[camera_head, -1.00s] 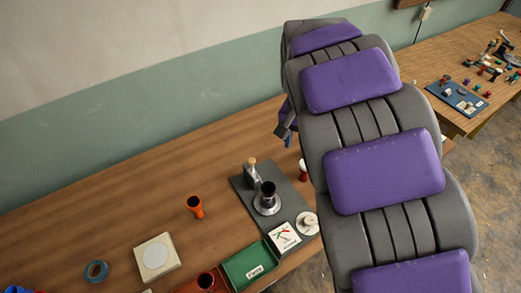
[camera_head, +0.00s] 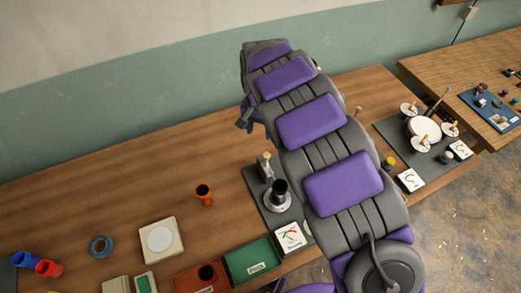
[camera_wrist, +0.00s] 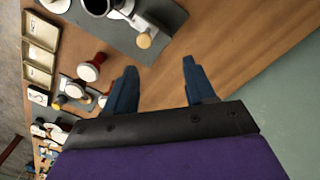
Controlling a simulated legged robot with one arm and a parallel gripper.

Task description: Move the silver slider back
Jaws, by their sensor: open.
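A silver upright piece with a pale wooden knob (camera_head: 265,167), which looks like the slider, stands at the back of a dark grey plate (camera_head: 251,184). In the wrist view its wooden knob (camera_wrist: 145,41) is beyond my fingertips, toward the top. In the head view my gripper (camera_head: 246,121) is above the bench, behind the slider. My arm hides the plate's right part.
A green tray (camera_head: 252,262) and a gauge card (camera_head: 288,238) are in front. Another grey plate with a white drum (camera_head: 425,128) is at the right. The back-left bench is clear.

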